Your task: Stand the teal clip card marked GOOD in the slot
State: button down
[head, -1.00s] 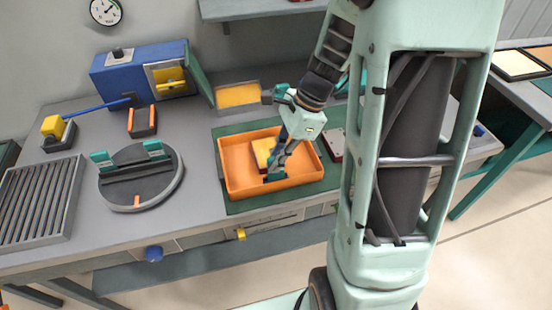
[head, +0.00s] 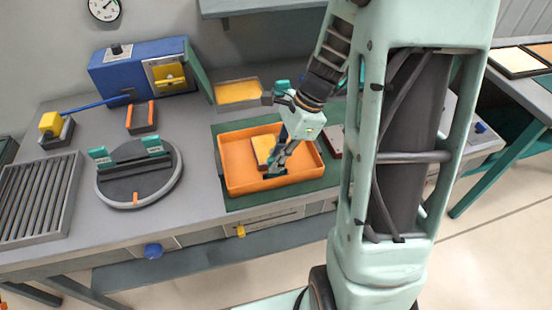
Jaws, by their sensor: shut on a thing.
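My gripper (head: 277,168) reaches down into the orange tray (head: 232,187) and is shut. A small dark teal piece shows at its fingertips near the tray floor, seemingly the teal clip card; no GOOD mark can be read, and the fingers hide much of it. A yellow block (head: 263,146) with a dark red side lies just left of the fingers. A round grey turntable (head: 138,190) stands left of the tray with a dark bar across it. Two teal clips, a left one (head: 100,156) and a right one (head: 153,146), sit on the bar. I cannot make out the slot clearly.
The tray lies on a green mat (head: 228,204). A blue machine (head: 120,75), an orange-and-grey holder (head: 141,118) and a yellow-topped bin (head: 238,93) stand behind. A ribbed grey rack (head: 40,195) is at left. Bare bench lies between turntable and tray.

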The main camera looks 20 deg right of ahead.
jog(key=shift+f+b, duration=0.4)
jog(key=shift+f, duration=0.25)
dwell(0.4)
jog(key=c, duration=2)
grip_release()
jog(key=shift+o, duration=0.2)
